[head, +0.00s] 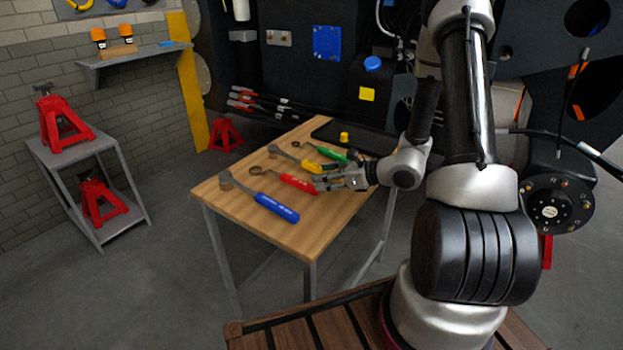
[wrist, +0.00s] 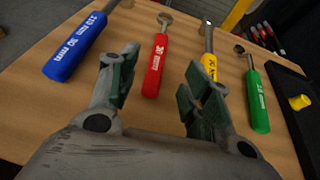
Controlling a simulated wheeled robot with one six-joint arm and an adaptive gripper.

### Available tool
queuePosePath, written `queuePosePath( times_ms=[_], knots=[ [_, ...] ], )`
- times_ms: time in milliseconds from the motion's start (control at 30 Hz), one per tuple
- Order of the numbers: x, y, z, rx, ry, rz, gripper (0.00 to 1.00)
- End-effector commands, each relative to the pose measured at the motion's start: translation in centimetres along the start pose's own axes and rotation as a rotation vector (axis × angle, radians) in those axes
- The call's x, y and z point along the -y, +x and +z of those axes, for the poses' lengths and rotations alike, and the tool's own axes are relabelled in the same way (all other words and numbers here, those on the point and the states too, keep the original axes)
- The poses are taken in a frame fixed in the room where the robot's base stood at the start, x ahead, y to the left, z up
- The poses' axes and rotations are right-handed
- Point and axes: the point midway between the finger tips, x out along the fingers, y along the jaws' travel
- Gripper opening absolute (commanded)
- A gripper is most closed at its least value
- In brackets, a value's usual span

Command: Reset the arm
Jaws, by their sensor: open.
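My gripper (head: 328,182) is open and empty over the wooden table (head: 240,229) in the head view. The wrist view also shows my gripper (wrist: 157,85), with its two fingers apart. Wrenches with coloured handles lie on the table: blue (head: 277,207), red (head: 299,183), yellow (head: 322,166) and green (head: 332,154). In the wrist view the red handle (wrist: 156,66) shows between the fingers, the blue handle (wrist: 76,47) lies left, and the yellow handle (wrist: 211,70) and green handle (wrist: 257,102) lie right. The fingers hide parts of the table; I cannot tell their height above it.
A black tray (head: 376,143) with a small yellow piece (head: 344,137) is at the table's back right. A grey stand (head: 98,152) with red jack stands (head: 62,124) is at left. The dark chassis (head: 340,75) rises behind. Floor is free left of the table.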

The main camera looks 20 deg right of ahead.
Motion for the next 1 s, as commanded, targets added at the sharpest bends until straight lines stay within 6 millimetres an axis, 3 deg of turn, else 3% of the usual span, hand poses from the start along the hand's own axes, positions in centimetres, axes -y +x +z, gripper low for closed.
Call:
queuePosePath(
  times_ms=[167, 633, 767, 867, 1000],
  knots=[
    [0.0, -1.4, 0.0, 0.0, 0.0, 0.0, 0.49],
    [-0.7, -1.7, -0.4, -0.014, -0.03, 0.028, 0.49],
    [-4.2, -3.1, -2.0, -0.051, -0.101, 0.167, 0.49],
    [-7.7, -5.7, -2.8, -0.083, -0.21, 0.32, 0.49],
    [-11.5, -10.7, -2.1, -0.129, -0.465, 0.55, 0.49]
  ],
)
